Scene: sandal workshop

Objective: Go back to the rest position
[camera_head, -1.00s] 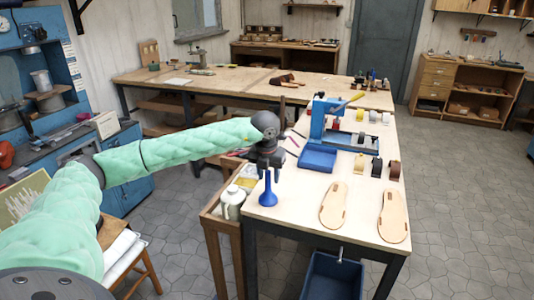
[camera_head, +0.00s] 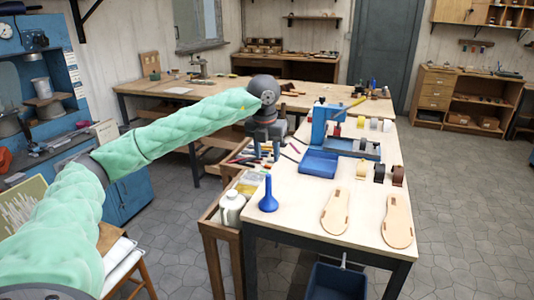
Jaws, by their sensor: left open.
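My left arm, in a green padded sleeve, reaches in from the left. My left gripper (camera_head: 266,153) points down at the left edge of the workbench (camera_head: 290,208), open, with nothing seen between its fingers. A blue funnel-shaped thing (camera_head: 268,197) stands on the bench in front of it, apart from the gripper. My right gripper is not in view.
Two tan soles (camera_head: 336,212) lie on the bench at the right. A white jug (camera_head: 232,207) stands on the wooden side stand. Grey floor is clear at right.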

